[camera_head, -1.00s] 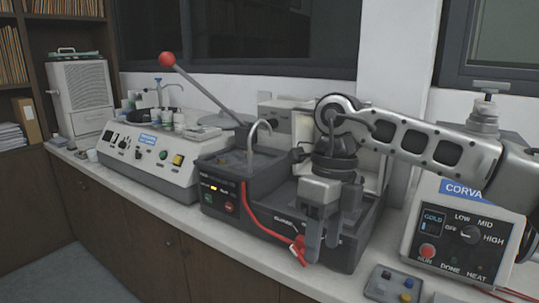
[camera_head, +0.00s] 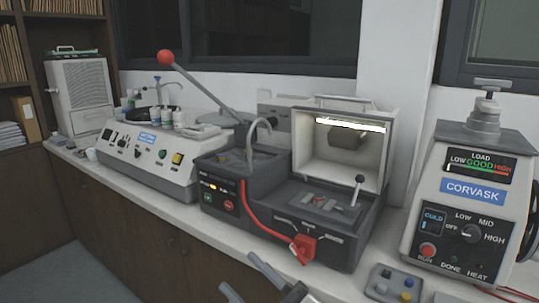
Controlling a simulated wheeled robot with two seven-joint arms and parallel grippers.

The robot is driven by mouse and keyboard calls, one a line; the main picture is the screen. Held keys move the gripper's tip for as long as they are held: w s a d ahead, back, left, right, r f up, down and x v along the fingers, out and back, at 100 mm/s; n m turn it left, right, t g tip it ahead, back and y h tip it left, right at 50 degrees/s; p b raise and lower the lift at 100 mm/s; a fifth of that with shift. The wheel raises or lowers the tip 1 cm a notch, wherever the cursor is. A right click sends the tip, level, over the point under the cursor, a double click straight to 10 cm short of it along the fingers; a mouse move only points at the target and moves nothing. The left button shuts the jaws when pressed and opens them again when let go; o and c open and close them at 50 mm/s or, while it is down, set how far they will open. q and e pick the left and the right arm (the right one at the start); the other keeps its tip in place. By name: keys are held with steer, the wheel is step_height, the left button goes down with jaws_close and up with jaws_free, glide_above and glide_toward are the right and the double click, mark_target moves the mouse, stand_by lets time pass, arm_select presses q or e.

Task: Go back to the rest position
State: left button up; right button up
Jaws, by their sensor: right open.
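My right gripper (camera_head: 238,272) shows at the bottom edge, in front of the counter. Its two grey fingers are spread apart with nothing between them, and the rest of the arm is out of the picture. It is clear of the machines behind it. My left gripper is not in view.
A cutting machine (camera_head: 325,226) stands mid-counter with its lit white hood (camera_head: 345,152) open and a red hose (camera_head: 262,228) at its front. The CORVASK press (camera_head: 465,215) is at right, with a small button tray (camera_head: 392,284) near it. A grinder (camera_head: 146,166) with a red-knobbed lever nearby is at left.

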steer(key=s+d+f+m+t+h, duration=0.1)
steer(key=s+d+f+m+h, duration=0.1)
steer(key=d+f+m+h, duration=0.5)
steer(key=s+d+f+m+t+h, duration=0.1)
steer(key=d+f+m+h, duration=0.4)
steer(key=f, duration=0.5)
steer(key=s+d+f+m+g+h, duration=0.3)
steer(key=s+d+f+m+g, duration=0.1)
steer(key=s+f, duration=0.6)
steer(key=shift+s+d+f+m+g+h, duration=0.45)
steer(key=shift+d+g, duration=0.25)
steer(key=shift+d, duration=0.4)
